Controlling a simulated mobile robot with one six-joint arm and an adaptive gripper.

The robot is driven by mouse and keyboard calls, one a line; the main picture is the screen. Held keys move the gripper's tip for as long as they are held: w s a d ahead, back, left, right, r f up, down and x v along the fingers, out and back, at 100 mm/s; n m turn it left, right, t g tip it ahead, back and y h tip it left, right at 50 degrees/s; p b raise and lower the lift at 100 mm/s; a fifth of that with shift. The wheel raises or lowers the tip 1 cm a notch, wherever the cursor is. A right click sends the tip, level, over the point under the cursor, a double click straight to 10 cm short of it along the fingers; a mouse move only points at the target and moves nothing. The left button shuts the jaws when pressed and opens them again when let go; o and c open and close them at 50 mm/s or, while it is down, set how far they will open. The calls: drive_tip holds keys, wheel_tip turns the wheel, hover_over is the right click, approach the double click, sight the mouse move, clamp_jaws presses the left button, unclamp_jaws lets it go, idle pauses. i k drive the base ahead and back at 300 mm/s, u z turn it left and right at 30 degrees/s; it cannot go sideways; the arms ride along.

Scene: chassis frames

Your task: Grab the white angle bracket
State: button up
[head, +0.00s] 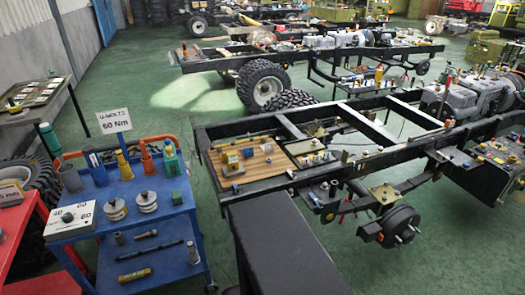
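I cannot pick out a white angle bracket for certain; the parts are too small in this view. A wooden board (262,176) lies on the near left end of the black chassis frame (215,183), with several small yellow, grey and pale parts on it. A small pale grey piece (233,161) stands near the board's left side, but its shape is unclear. To the right of the board, a tray (290,149) holds several small metal parts. My gripper is not in view.
A blue cart (150,225) with cups, bottles, metal discs and a "U-BOLTS 60 Nm" sign (114,120) stands at the left. A red table edge (30,225) is beside it. A wheel hub (400,226) hangs below the frame at right. Green floor is open behind the cart.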

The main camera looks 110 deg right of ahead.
sight(268, 148)
drive_tip(key=z, duration=1.8)
drive_tip(key=k, duration=0.15)
drive_tip(key=z, duration=2.8)
